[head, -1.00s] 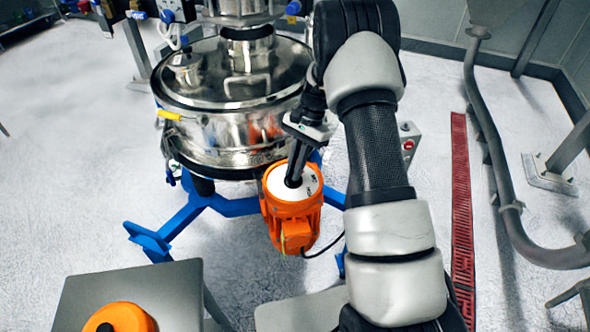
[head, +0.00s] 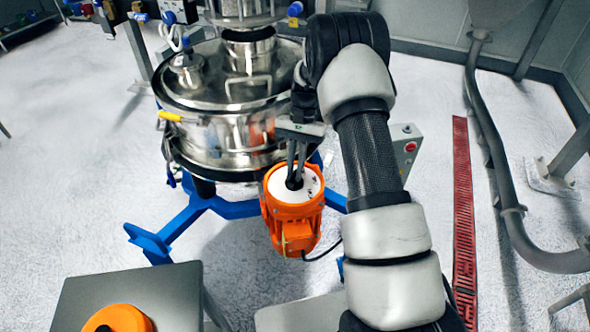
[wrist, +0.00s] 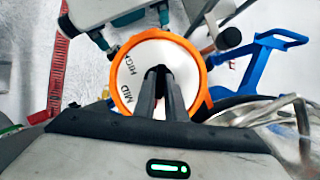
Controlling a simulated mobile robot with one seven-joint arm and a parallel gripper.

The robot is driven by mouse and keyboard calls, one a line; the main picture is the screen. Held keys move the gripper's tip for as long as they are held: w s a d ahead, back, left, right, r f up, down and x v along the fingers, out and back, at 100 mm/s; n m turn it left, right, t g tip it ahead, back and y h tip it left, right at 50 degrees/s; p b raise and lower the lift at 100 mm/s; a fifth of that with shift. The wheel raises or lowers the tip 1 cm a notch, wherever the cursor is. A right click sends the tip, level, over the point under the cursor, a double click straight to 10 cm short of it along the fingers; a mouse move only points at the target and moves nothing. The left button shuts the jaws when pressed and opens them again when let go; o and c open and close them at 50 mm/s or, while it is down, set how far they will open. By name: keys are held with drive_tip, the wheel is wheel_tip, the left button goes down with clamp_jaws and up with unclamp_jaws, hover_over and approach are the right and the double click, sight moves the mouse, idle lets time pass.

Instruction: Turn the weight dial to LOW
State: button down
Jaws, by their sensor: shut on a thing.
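The orange vibration motor (head: 288,222) sits low at the front of the steel sifter, with a round white dial face (head: 311,184) on its top. The white face shows in the wrist view (wrist: 135,84) inside the orange rim, with the words HIGH and MID readable left of the fingers. My gripper (head: 294,180) points down onto the middle of the face, and its fingers (wrist: 160,76) are close together on the dark dial knob. The fingers hide most of the knob, so its pointing direction cannot be told. No LOW mark is readable.
The steel sifter (head: 222,140) stands right behind the motor on blue legs (head: 190,215). A grey box with a red button (head: 410,147) is to the right of my arm. Another orange part (head: 118,317) rests on a grey table (head: 150,285) at the front left.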

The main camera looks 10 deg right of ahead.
drive_tip(key=c, duration=1.8)
unclamp_jaws()
drive_tip(key=v, duration=1.7)
drive_tip(key=shift+r, duration=0.25)
drive_tip(key=shift+r, duration=0.15)
drive_tip(key=s+a+r+n+t+h+p, duration=0.1)
drive_tip(key=s+r+t, duration=0.1)
drive_tip(key=s+r, duration=0.6)
drive_tip(key=s+a+r+n+t+p, duration=0.1)
drive_tip(key=s+r+n+t, duration=0.15)
drive_tip(key=s+r, duration=0.45)
drive_tip(key=s+n+t, duration=0.1)
drive_tip(key=s+t, duration=0.1)
drive_tip(key=s, duration=0.6)
drive_tip(key=s+a+n+t+h+p, duration=0.1)
drive_tip(key=s+n+t, duration=0.1)
drive_tip(key=s, duration=0.7)
drive_tip(key=shift+s+a+t, duration=0.3)
drive_tip(key=shift+s+t, duration=0.05)
drive_tip(key=shift+t, duration=0.2)
